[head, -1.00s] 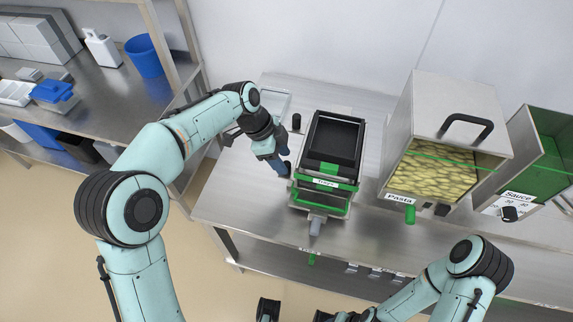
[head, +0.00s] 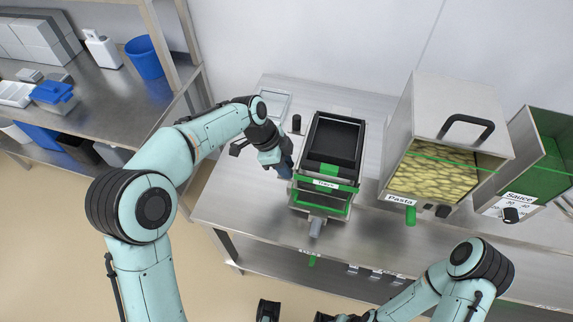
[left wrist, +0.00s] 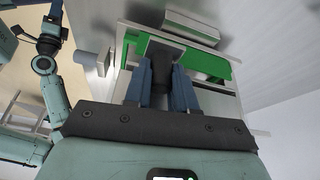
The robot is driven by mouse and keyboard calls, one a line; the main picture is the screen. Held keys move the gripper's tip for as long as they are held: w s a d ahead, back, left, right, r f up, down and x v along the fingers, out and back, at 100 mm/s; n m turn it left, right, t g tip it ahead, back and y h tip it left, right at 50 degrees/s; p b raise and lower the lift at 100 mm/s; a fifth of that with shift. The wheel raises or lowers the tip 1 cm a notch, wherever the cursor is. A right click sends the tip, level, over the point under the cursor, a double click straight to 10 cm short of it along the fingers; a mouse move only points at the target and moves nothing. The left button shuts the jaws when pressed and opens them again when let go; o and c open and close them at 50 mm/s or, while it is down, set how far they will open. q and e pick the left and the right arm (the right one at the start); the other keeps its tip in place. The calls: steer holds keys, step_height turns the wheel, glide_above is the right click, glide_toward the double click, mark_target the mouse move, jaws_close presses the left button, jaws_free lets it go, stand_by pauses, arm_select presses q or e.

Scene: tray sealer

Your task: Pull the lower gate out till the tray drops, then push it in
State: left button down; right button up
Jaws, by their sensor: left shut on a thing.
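The tray dispenser (head: 356,166) stands on the steel table, labelled "Trays", with black trays (head: 334,140) stacked in its top. Green parts show on its front, with an open green frame (head: 322,208) low down. My left gripper (head: 286,168) is at the dispenser's left side. In the left wrist view, my left gripper (left wrist: 168,80) has its blue fingers shut on a dark handle (left wrist: 182,80) at a grey plate (left wrist: 163,50) beside a green panel (left wrist: 205,65). Which gate the handle belongs to is hard to tell. My right arm is at the lower right; its gripper is cut off by the bottom edge.
A pasta bin (head: 447,130) and a sauce bin (head: 545,160) stand to the right of the dispenser. A small dark cylinder (head: 296,123) and a pale tray (head: 272,104) are behind my left gripper. A shelf with blue containers (head: 144,57) is at the left.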

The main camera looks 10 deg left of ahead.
arm_select(q)
steer(key=a+p, duration=0.1)
steer(key=a, duration=1.3)
steer(key=shift+w+a, duration=0.25)
steer(key=shift+a, duration=0.05)
steer(key=c, duration=0.9)
jaws_free()
steer(key=shift+a, duration=0.1)
steer(key=p+v, duration=0.2)
steer(key=v, duration=1.1)
steer(key=shift+r+p, duration=0.25)
steer(key=shift+p, duration=0.1)
